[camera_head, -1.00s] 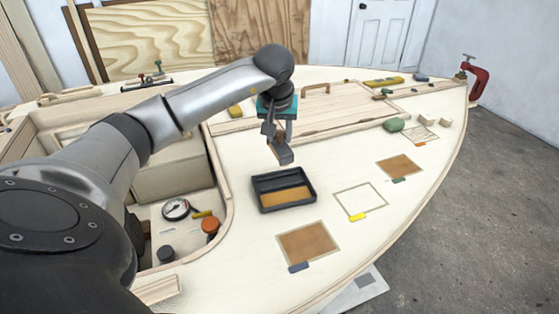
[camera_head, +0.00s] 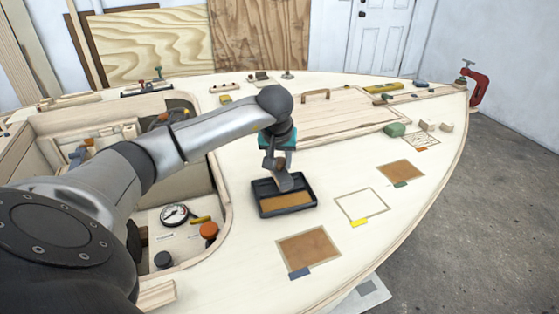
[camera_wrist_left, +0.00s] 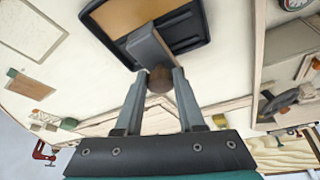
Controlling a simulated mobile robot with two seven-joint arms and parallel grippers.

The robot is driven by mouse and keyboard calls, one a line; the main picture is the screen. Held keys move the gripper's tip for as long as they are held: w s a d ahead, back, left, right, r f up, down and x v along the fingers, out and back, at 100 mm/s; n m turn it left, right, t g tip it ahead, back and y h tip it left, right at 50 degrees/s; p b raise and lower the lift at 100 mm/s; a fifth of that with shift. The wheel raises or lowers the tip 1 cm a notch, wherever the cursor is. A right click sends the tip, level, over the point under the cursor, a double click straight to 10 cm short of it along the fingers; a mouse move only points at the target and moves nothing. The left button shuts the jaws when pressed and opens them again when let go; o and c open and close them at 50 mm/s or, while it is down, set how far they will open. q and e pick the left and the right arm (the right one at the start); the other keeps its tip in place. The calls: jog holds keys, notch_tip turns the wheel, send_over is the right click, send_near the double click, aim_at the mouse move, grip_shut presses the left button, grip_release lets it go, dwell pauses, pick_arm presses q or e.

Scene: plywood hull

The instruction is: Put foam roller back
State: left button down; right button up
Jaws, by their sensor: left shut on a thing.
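My left gripper (camera_head: 277,163) is shut on the foam roller (camera_head: 285,182). The roller has a grey head and a brown handle, which sits between the fingertips. In the left wrist view the grey head (camera_wrist_left: 150,47) points away from the fingers and overlaps the tray. The black tray (camera_head: 290,211), with ochre paint in its front part, stands on the pale deck below. The roller is at the back part of the tray; I cannot tell whether it touches the tray floor. My right gripper is not in view.
Brown painted patches (camera_head: 309,247) and (camera_head: 400,171) and an outlined bare square (camera_head: 361,204) lie right of the tray. A cockpit recess with a gauge (camera_head: 174,215) and an orange knob (camera_head: 209,230) is to the left. A red clamp (camera_head: 479,88) grips the far tip.

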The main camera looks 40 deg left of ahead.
aim_at(278, 178)
pick_arm(q)
jog(key=shift+f, duration=0.2)
jog(key=c, duration=0.5)
grip_release()
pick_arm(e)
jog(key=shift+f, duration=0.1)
pick_arm(q)
jog(key=shift+r, duration=0.3)
jog(key=p+v, duration=0.2)
jog(key=v, duration=0.4)
jog(key=shift+r, duration=0.35)
jog(key=p+v, duration=0.1)
jog(key=v, duration=0.4)
jog(key=shift+s+d+r, duration=0.1)
jog(key=shift+r, duration=0.2)
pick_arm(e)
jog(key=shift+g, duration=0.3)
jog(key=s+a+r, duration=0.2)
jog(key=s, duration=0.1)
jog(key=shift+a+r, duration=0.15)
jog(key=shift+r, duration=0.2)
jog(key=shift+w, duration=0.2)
